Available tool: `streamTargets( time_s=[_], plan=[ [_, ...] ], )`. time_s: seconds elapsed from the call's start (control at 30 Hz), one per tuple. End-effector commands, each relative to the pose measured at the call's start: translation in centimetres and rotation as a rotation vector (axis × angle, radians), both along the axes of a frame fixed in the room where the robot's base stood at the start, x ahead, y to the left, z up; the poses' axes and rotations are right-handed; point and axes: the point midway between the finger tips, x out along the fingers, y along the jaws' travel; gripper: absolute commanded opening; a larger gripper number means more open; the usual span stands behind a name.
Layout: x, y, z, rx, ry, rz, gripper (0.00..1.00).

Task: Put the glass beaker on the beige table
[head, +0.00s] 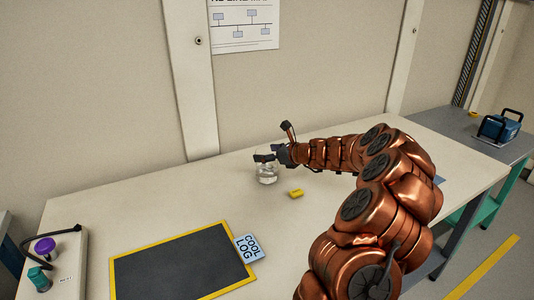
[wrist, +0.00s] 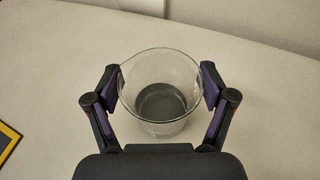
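The glass beaker (head: 267,176) is clear and upright, at the back of the beige table (head: 190,210) near the wall. In the head view its base appears to be at the tabletop; I cannot tell whether it rests there or is slightly raised. My gripper (head: 268,157) is at its upper part. In the wrist view the beaker (wrist: 160,115) is between the two fingers (wrist: 161,85), whose purple-edged pads meet its sides near the rim. The inside of its base looks dark grey.
A yellow block (head: 296,194) lies just right of the beaker. A yellow-edged dark mat (head: 180,265) and a COOL LOG card (head: 249,248) lie in front. A box with purple and green knobs (head: 64,270) is at left. A grey bench (head: 470,133) holds a blue case (head: 500,127).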

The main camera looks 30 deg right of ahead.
Motion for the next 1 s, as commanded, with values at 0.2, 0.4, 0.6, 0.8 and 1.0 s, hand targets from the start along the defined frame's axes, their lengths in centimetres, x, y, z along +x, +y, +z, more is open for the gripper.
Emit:
streamTargets(
  time_s=[0.2,0.4,0.6,0.8,1.0],
  plan=[
    [0.0,0.0,0.0,0.0,0.0,0.0,1.0],
    [0.0,0.0,0.0,-0.001,0.001,-0.001,1.0],
    [-0.3,-0.2,0.4,-0.001,0.0,-0.002,1.0],
    [-2.7,-1.0,1.4,-0.002,-0.002,-0.003,1.0],
    [-5.8,-2.1,2.5,-0.001,0.0,-0.006,1.0]
  ],
)
